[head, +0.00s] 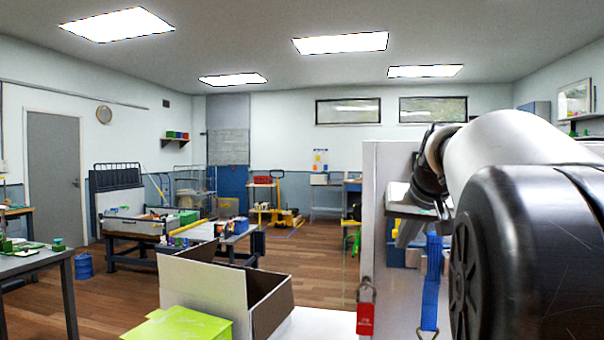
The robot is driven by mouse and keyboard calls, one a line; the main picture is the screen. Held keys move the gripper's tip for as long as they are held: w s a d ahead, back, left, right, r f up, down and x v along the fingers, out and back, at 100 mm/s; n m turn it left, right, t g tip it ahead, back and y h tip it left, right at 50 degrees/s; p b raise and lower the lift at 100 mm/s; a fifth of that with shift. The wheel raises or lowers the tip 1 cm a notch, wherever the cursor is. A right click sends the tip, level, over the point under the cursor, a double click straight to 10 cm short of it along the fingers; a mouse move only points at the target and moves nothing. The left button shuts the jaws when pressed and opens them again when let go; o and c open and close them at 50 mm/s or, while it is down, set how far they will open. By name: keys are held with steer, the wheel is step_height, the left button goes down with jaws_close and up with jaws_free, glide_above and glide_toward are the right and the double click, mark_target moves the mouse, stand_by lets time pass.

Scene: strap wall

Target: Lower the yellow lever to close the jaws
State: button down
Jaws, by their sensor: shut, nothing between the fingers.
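I cannot clearly make out a yellow lever with jaws. A slim yellow bar (188,228) shows at the workbench in the middle distance, tilted up to the right; I cannot tell if it is the lever. My gripper (408,234) is partly in view at the right, below my dark wrist and in front of the pale panel (384,165). It is shut and empty, though its fingertips are hard to see. It is far from the yellow bar. My arm hides much of the right side.
An open box (203,285) and a green block (180,325) stand close in front. A yellow pallet truck (289,215) stands farther back. Wooden floor (325,255) is open between.

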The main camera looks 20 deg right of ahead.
steer(key=shift+w+d+f, duration=0.2)
steer(key=shift+w+f, duration=0.1)
steer(key=shift+f, duration=0.05)
stand_by(0.6)
